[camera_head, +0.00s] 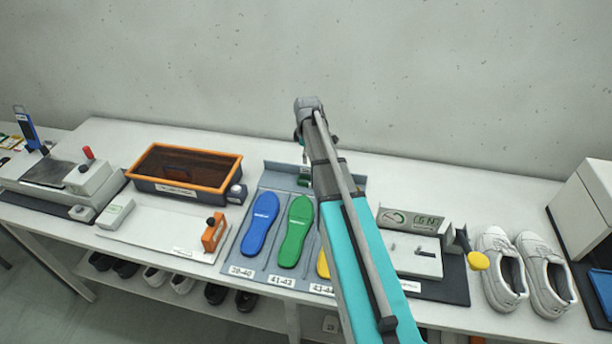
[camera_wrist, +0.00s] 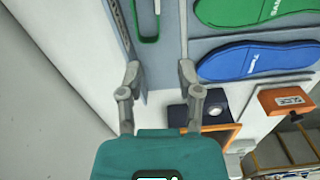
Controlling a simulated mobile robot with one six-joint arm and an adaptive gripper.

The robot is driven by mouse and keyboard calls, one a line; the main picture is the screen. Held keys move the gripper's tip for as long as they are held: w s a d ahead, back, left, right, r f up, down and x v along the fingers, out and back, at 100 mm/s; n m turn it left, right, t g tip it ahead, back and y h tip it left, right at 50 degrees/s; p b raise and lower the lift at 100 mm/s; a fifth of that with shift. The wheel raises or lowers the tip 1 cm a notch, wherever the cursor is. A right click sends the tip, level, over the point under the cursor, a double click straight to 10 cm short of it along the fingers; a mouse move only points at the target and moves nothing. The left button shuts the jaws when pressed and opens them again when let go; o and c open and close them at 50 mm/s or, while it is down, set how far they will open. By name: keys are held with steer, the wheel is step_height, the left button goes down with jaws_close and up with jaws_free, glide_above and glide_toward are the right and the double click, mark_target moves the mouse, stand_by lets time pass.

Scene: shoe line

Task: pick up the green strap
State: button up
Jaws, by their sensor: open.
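The green strap (camera_wrist: 148,39) shows at the top of the wrist view as a narrow U-shaped loop against the grey rack, its upper part cut off by the frame. In the head view a small dark green piece (camera_head: 304,180) shows at the rack's back, partly covered by my arm; it looks like the same strap. My gripper (camera_wrist: 159,72) is open and empty. In the wrist view its two fingers point toward the rack, with the strap's bend just beyond and between them. They appear apart from it; the exact height gap cannot be told.
The grey rack (camera_head: 236,254) holds a blue insole (camera_head: 259,224), a green insole (camera_head: 296,231) and a yellow insole (camera_head: 323,265) partly behind my arm. An orange-rimmed bin (camera_head: 228,160) stands left, a gauge device (camera_head: 412,222) and white shoes (camera_head: 503,269) right. The wall is behind.

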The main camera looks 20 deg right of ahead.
steer(key=shift+d, duration=0.15)
stand_by(0.3)
step_height(320, 180, down, 8)
steer(key=b, duration=0.8)
steer(key=shift+f+b, duration=0.25)
steer(key=shift+b, duration=0.1)
steer(key=shift+f+b, duration=2.6)
jaws_close()
